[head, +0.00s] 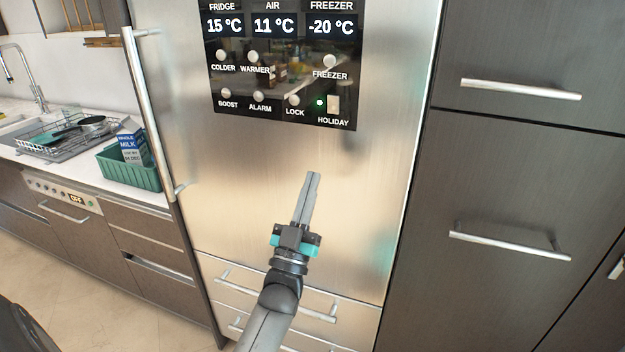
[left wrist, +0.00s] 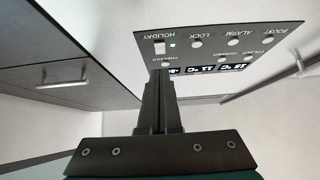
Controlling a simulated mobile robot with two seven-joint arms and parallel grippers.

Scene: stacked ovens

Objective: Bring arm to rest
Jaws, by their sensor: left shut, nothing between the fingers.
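My left gripper (head: 309,188) is raised in front of the steel fridge door (head: 260,180), below the black control panel (head: 285,85). Its fingers are together and hold nothing. In the left wrist view the shut fingers (left wrist: 157,100) point toward the panel (left wrist: 220,45), which appears upside down. A small green light (head: 320,102) glows beside the holiday switch (head: 334,104). The panel reads fridge 15 °C, air 11 °C and freezer -20 °C. I cannot tell how far the fingertips are from the door. My right gripper is in neither view.
A long vertical handle (head: 150,115) runs along the fridge door's left side. Drawers with bar handles (head: 237,283) lie below. Dark cabinets (head: 520,180) with handles stand to the right. On the left counter are a green crate (head: 130,168), a milk carton (head: 133,146) and a dish rack (head: 60,133).

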